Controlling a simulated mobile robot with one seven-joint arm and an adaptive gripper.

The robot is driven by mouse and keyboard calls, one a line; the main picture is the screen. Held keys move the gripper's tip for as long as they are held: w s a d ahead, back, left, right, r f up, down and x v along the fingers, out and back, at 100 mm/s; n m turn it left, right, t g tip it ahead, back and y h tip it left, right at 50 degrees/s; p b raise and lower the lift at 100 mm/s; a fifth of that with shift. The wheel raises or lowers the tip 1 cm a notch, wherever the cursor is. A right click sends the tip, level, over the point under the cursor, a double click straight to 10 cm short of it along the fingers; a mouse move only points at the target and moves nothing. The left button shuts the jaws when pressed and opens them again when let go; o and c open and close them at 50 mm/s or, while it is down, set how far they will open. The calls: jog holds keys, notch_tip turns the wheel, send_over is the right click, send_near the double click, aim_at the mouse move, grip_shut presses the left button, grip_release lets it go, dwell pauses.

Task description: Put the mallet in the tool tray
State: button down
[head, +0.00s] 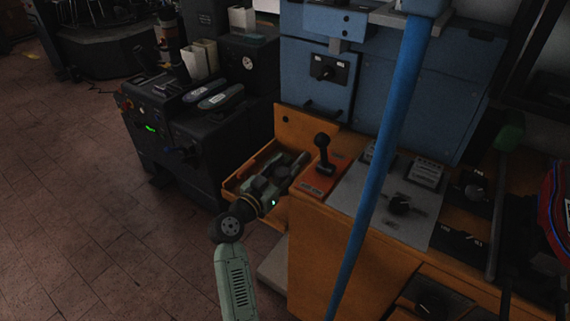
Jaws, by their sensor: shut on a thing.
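The tool tray (236,182) is an orange open-topped box on the left side of the orange machine bench. My gripper (287,170) reaches into its opening from the front and is shut on a dark thing, which I take to be the mallet (299,162). Only a small dark part of it shows between the fingers and the tray's right side. My gripper and wrist hide the rest, and I cannot tell whether it touches the tray floor.
A black-knobbed lever (322,150) stands on a red plate just right of the tray. A blue post (385,150) rises in front of the bench. A black machine (190,135) stands close on the left. A green-topped lever (509,132) is at right. Tiled floor at left is open.

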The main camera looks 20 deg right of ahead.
jog(key=shift+f+b, duration=2.1)
jog(key=shift+b, duration=0.8)
jog(key=shift+f, duration=0.5)
jog(key=c, duration=1.3)
grip_release()
jog(key=o, duration=0.3)
jog(key=shift+o, duration=0.2)
jog(key=shift+f, duration=0.1)
